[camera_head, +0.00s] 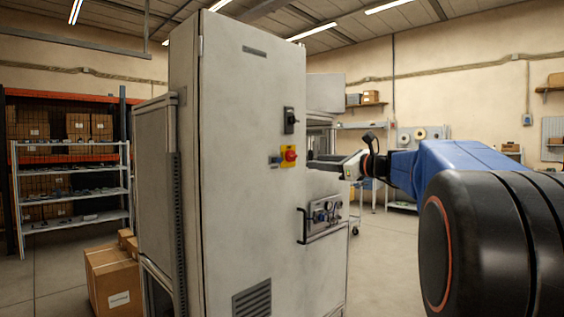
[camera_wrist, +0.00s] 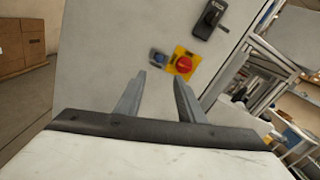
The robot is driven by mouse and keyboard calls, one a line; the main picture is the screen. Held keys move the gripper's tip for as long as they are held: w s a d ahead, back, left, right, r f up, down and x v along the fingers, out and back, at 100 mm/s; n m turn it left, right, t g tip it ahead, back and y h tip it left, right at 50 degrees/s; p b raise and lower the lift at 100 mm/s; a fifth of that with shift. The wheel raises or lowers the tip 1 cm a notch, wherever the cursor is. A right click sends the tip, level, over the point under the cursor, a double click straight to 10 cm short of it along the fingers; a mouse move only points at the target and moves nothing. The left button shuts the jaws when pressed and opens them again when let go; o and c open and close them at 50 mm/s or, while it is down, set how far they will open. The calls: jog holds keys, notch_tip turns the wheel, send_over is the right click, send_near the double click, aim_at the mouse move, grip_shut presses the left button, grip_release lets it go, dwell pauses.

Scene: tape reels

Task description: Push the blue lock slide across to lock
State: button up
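In the head view the slide (camera_head: 274,161) is tiny, left of the red knob (camera_head: 290,155). My gripper (camera_wrist: 158,76) points at the cabinet with its two fingers apart and nothing between them. The slide shows beyond and between the fingertips. In the head view my gripper (camera_head: 314,162) is partly seen at the cabinet's right edge. I cannot tell the exact gap to the slide.
A black handle (camera_wrist: 209,18) sits on the cabinet (camera_head: 239,120) above the knob. A gauge panel with a bar handle (camera_head: 325,214) juts out lower right. Cardboard boxes (camera_head: 113,279) stand left of the cabinet.

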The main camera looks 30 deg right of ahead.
aim_at(281, 160)
jog(key=x, duration=1.6)
jog(key=shift+w+a+f, duration=0.1)
jog(key=shift+w+a, duration=0.05)
jog(key=shift+w, duration=0.15)
grip_shut()
